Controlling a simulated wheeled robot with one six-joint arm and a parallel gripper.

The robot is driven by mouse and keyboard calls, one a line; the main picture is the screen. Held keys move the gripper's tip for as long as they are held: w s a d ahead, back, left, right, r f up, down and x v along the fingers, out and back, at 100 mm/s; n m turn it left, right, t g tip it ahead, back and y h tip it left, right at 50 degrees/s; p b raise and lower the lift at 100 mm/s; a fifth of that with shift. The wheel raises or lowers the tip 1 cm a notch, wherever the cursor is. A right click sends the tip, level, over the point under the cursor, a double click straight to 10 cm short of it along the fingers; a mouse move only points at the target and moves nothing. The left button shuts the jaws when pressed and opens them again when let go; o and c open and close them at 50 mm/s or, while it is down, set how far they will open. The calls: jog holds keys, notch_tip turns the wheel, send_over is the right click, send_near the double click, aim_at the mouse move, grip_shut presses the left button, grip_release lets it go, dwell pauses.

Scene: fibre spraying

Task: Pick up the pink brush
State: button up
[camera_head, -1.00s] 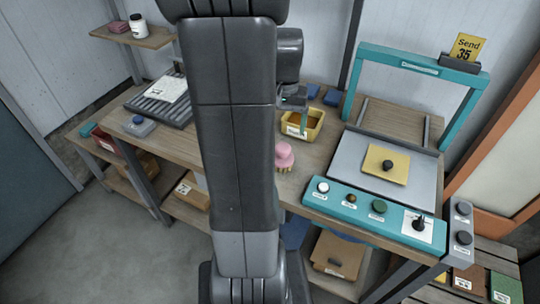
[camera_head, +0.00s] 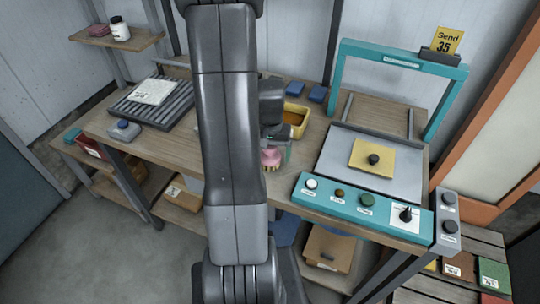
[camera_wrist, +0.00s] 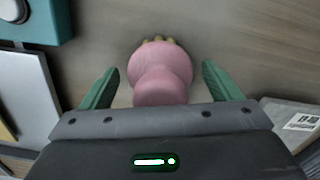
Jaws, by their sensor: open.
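The pink brush (camera_head: 270,158) stands on the wooden workbench, left of the teal control panel. Its upper part is partly hidden by my gripper (camera_head: 278,140) in the head view. In the wrist view the brush (camera_wrist: 162,75) shows a rounded pink handle with tan bristles at its far end. My gripper (camera_wrist: 158,88) is open, with one green finger on each side of the brush. A gap shows between each finger and the pink handle.
The teal panel (camera_head: 330,200) with buttons and a plate with a yellow pad (camera_head: 362,158) lie to the right. A yellow bin (camera_head: 302,121) stands behind the brush. A black slatted rack (camera_head: 140,108) and a grey button box (camera_head: 124,131) lie on the left.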

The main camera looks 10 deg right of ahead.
jog(key=shift+f, duration=0.15)
jog(key=c, duration=1.1)
notch_tip(320, 180, up, 10)
jog(key=shift+r, duration=0.1)
jog(key=o, duration=0.5)
jog(key=c, duration=0.4)
